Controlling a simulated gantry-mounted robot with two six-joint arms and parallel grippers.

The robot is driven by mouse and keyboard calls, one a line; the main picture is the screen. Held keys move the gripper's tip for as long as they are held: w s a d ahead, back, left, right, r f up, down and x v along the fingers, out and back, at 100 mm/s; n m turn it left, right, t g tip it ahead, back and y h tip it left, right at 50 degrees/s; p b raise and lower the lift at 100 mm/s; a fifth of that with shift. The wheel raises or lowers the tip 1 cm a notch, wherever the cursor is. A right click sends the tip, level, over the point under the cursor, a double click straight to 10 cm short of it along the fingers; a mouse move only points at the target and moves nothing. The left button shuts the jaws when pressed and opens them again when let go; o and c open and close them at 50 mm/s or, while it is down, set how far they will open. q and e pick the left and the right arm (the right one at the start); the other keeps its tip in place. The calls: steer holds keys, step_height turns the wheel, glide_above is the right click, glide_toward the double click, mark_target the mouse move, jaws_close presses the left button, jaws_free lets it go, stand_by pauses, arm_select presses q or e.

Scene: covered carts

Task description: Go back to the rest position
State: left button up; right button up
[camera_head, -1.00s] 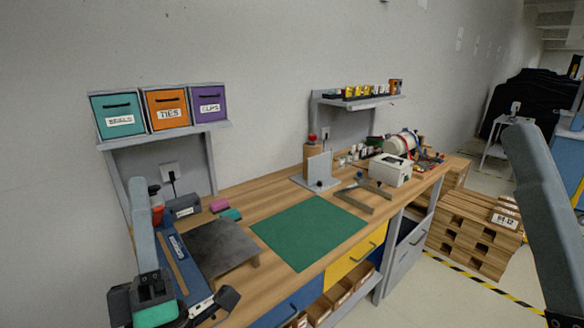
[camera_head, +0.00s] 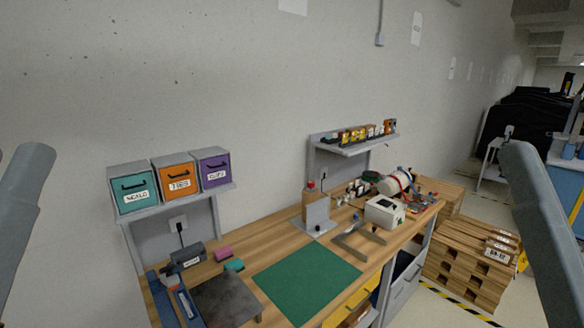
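My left arm shows only as a grey link at the left edge, and my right arm only as a grey link at the right edge. Both stand clear of the wooden workbench (camera_head: 240,247). Neither gripper is in the picture, so I cannot see whether they are open or shut or hold anything.
The bench carries a green mat (camera_head: 306,280), a dark plate (camera_head: 224,300) and a white box (camera_head: 384,211). Teal, orange (camera_head: 177,177) and purple bins stand on a left shelf. Another shelf (camera_head: 355,144) holds small items. Pallets (camera_head: 470,262) stack at right beside open floor.

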arm_select(q)
step_height(320, 180, up, 19)
steer(key=p, duration=1.5)
arm_select(e)
step_height(320, 180, up, 19)
